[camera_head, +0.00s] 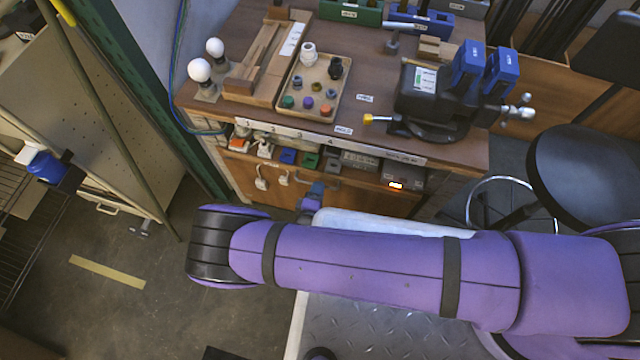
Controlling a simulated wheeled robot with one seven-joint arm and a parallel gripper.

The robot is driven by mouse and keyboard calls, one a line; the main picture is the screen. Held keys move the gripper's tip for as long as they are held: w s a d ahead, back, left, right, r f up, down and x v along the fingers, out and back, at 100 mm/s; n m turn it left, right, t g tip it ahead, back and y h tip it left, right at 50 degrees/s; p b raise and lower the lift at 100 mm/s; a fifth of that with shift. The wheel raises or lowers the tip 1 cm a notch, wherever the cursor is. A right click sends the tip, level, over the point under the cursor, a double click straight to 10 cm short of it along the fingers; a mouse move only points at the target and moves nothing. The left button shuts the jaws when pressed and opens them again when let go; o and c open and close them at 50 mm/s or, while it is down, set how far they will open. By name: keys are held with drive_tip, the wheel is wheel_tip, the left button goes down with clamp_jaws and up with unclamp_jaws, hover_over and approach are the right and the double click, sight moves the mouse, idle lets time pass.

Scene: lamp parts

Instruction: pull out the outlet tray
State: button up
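The outlet tray appears to be the shallow bay under the workbench top, behind and below a pale strip (300,134) numbered 1 to 4. Several coloured outlet blocks sit in a row there, among them a blue one (288,156) and a green one (309,160). A unit with a lit red display (395,184) is at the right end. My purple arm crosses the lower picture in front of the bench. A small blue-grey part (312,196), probably my gripper, shows above the arm, close to the bench front. Its fingers are not clear, and contact cannot be told.
The bench top (362,118) holds bulbs, a parts tray (312,88), wooden blocks and a black vise (425,95). A black stool (585,165) stands at right. A green post (150,95) and a rack are at left. Floor (140,235) is open at lower left.

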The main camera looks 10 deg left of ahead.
drive_tip(key=shift+x, duration=1.4)
clamp_jaws()
drive_tip(key=shift+s, duration=0.1)
